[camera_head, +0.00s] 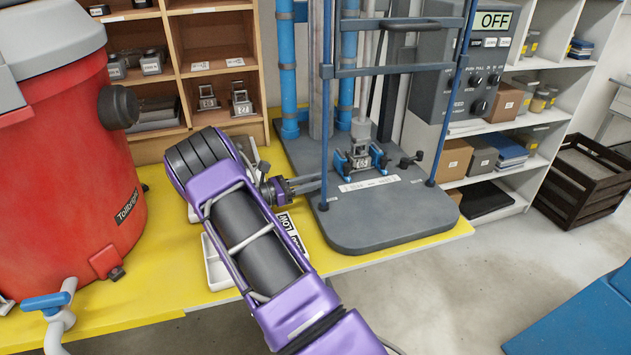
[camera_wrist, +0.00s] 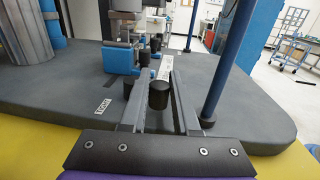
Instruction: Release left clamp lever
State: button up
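The clamp fixture (camera_head: 361,160), with blue jaws and a numbered grey block, stands on the dark machine base. It also shows in the wrist view (camera_wrist: 121,58). In the wrist view a black cylindrical knob (camera_wrist: 158,95), seemingly the left clamp lever's, appears between my two fingers. I cannot tell whether either finger touches it. My gripper (camera_wrist: 158,76) is open, with its grey fingers apart and pointing at the clamp. In the head view my gripper (camera_head: 318,182) reaches in from the clamp's left. The right lever (camera_head: 411,159) has a dark knob and sticks out on the other side.
Blue guard posts (camera_head: 326,135) rise from the grey machine base (camera_head: 390,225), close to my fingers. A red cooler (camera_head: 75,165) stands at left on the yellow table (camera_head: 160,275). A control box (camera_head: 465,65) reading OFF is behind. Shelves (camera_head: 210,65) line the back.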

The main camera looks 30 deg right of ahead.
grip_shut()
jog(key=shift+r, duration=0.1)
jog(key=shift+s+d+r+n+t+p, duration=0.15)
jog(key=shift+n+t+p, duration=0.2)
jog(key=shift+t, duration=0.2)
jog(key=shift+s+f+n+t+p, duration=0.15)
jog(key=shift+n+t+p, duration=0.2)
jog(key=shift+t, duration=0.2)
jog(key=shift+s+d+n+t, duration=0.2)
jog(key=shift+n+t, duration=0.35)
jog(key=shift+t, duration=0.35)
jog(key=shift+s+d+n+t, duration=0.1)
jog(key=shift+d+n+t, duration=0.15)
jog(key=shift+n+t, duration=0.5)
jog(key=shift+s+d+n+t, duration=0.15)
jog(key=shift+n+t, duration=0.25)
jog(key=shift+t, duration=0.65)
jog(key=o, duration=0.6)
grip_release()
jog(key=shift+d, duration=0.1)
